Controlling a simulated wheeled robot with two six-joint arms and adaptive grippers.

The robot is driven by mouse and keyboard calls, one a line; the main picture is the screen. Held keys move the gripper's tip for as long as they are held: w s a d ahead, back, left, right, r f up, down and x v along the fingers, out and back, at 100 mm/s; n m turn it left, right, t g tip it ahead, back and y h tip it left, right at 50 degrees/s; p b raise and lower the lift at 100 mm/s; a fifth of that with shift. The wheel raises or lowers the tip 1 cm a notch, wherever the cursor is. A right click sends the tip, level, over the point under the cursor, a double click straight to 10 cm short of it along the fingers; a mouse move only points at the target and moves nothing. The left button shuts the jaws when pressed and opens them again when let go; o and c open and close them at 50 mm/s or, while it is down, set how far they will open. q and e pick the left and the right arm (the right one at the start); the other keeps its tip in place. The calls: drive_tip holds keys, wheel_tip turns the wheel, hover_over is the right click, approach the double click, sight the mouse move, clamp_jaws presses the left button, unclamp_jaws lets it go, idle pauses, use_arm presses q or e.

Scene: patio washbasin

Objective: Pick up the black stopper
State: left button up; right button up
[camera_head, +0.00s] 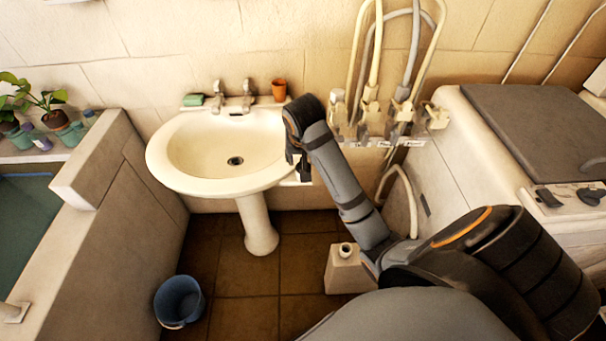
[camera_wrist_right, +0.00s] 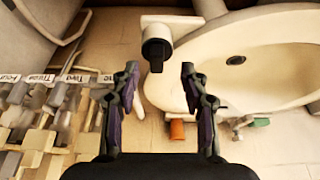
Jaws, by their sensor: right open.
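A small black piece with a round head and a short stem, which looks like the black stopper (camera_wrist_right: 156,48), shows in the right wrist view against a pale block-like piece (camera_wrist_right: 182,28). My right gripper (camera_wrist_right: 159,70) is open, with the black piece in line with the gap just beyond its fingertips. I cannot tell the distance, and nothing is gripped. In the head view my right gripper (camera_head: 299,168) points down at the right rim of the washbasin (camera_head: 170,176), and the black piece cannot be made out there. My left gripper is in neither view.
The basin has a dark drain (camera_head: 235,160), green soap (camera_head: 193,99), taps (camera_head: 247,96) and an orange cup (camera_head: 279,89). A rack with hoses (camera_head: 375,122) stands right of my gripper. A white canister (camera_head: 347,272) and a blue bucket (camera_head: 179,301) are on the floor.

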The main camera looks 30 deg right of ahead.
drive_tip(key=b+x, duration=0.4)
drive_tip(key=shift+s+d, duration=0.2)
drive_tip(key=shift+s, duration=0.05)
drive_tip(key=shift+w+d+f+p, duration=0.1)
drive_tip(key=shift+w+f+p, duration=0.2)
drive_tip(key=shift+f, duration=0.1)
drive_tip(key=shift+w+d+f, duration=0.1)
drive_tip(key=shift+w+f, duration=0.05)
drive_tip(key=shift+f, duration=0.05)
drive_tip(key=shift+r, duration=0.15)
drive_tip(key=shift+c, duration=1.3)
clamp_jaws()
